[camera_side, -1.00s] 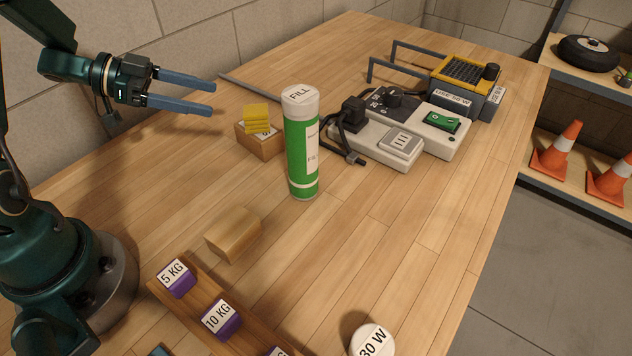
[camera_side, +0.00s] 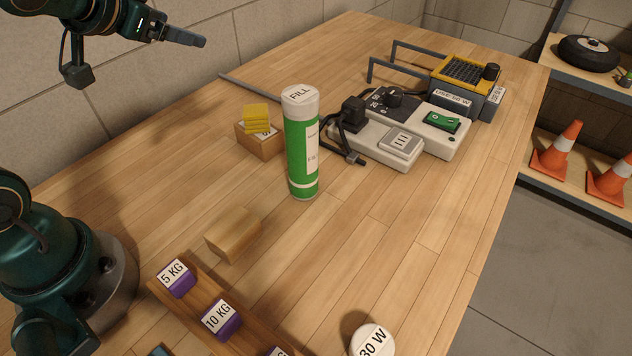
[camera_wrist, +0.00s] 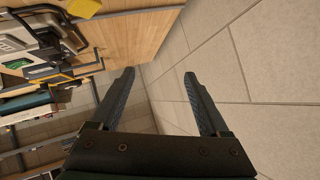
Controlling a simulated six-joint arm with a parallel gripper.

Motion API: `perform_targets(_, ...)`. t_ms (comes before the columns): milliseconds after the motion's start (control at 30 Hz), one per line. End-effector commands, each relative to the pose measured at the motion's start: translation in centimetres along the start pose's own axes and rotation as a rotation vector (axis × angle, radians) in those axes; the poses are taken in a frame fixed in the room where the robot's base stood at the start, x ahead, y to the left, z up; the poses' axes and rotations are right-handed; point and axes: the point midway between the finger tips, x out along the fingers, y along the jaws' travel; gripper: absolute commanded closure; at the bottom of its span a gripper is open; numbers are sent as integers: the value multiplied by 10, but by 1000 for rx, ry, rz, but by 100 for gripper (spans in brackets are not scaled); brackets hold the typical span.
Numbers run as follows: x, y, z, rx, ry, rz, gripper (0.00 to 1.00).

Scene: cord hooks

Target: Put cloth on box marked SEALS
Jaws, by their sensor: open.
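A folded yellow cloth (camera_side: 256,119) lies on top of a small wooden box (camera_side: 262,144) left of the green tube. The cloth overhangs the label on that box, so I cannot read it. No label reading SEALS is legible in either view. My gripper (camera_side: 185,38) is high at the upper left, well above the table and apart from the cloth; its fingers overlap in this view. In the wrist view my gripper (camera_wrist: 158,75) is open and empty, facing the wall. A yellow piece, likely the cloth (camera_wrist: 84,8), is cut by the top edge there.
A green and white tube marked FILL (camera_side: 302,150) stands right of the cloth. A plain wooden block (camera_side: 233,234) and a rack of purple weights (camera_side: 222,318) are nearer. Corded equipment (camera_side: 400,135) fills the back right. The table's right middle is clear.

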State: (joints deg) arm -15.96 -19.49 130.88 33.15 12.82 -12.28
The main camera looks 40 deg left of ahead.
Motion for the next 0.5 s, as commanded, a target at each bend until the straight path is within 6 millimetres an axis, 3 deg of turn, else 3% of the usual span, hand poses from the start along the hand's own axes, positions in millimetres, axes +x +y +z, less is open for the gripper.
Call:
perform_targets(33,-19,16,14,-31,-59,37,21)
perform_targets(233,-84,76,79,-101,-320,255,21)
perform_targets(333,-106,95,98,-103,-394,344,21)
perform_targets(500,-119,105,108,-102,-440,398,21)
